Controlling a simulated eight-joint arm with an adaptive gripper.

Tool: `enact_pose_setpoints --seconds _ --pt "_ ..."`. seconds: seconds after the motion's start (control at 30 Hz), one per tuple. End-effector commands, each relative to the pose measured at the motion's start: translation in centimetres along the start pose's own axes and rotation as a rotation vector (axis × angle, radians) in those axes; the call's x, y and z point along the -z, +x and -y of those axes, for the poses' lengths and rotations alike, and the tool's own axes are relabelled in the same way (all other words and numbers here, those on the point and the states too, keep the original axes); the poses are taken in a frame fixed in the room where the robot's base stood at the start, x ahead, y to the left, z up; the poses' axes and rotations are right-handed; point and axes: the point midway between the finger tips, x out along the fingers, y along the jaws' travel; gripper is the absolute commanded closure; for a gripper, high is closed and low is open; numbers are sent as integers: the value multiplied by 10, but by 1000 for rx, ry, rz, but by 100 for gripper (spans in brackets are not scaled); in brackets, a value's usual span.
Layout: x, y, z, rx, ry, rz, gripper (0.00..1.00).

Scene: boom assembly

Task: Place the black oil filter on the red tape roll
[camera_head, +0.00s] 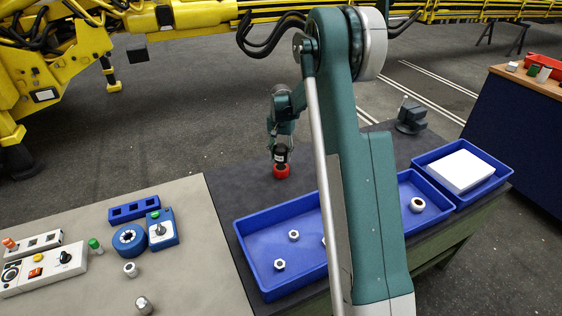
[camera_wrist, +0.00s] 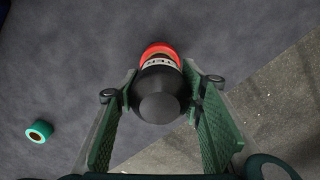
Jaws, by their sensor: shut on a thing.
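The black oil filter (camera_wrist: 160,93) is between the two green finger pads of my gripper (camera_wrist: 161,95), which is shut on it. In the head view the filter (camera_head: 280,154) appears upright, directly above the red tape roll (camera_head: 282,171) on the dark bench top. The red roll (camera_wrist: 162,50) also shows just beyond the filter's far end in the wrist view, partly covered by it. The filter looks to be at or on the roll's top, but I cannot tell whether they touch. In the head view my gripper (camera_head: 281,147) is small and its fingers are hard to make out.
A green tape roll (camera_wrist: 39,131) lies on the bench, left in the wrist view. Blue trays (camera_head: 262,283) with nuts and a white block (camera_head: 461,171) stand at the bench front. A grey vise (camera_head: 411,116) is at right. A grey table (camera_head: 75,212) with controls is at left.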

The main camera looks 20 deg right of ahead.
Motion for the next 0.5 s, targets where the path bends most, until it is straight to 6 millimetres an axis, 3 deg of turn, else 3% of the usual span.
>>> enact_pose_setpoints --seconds 0.5 --pt "0 37 0 0 0 0 78"
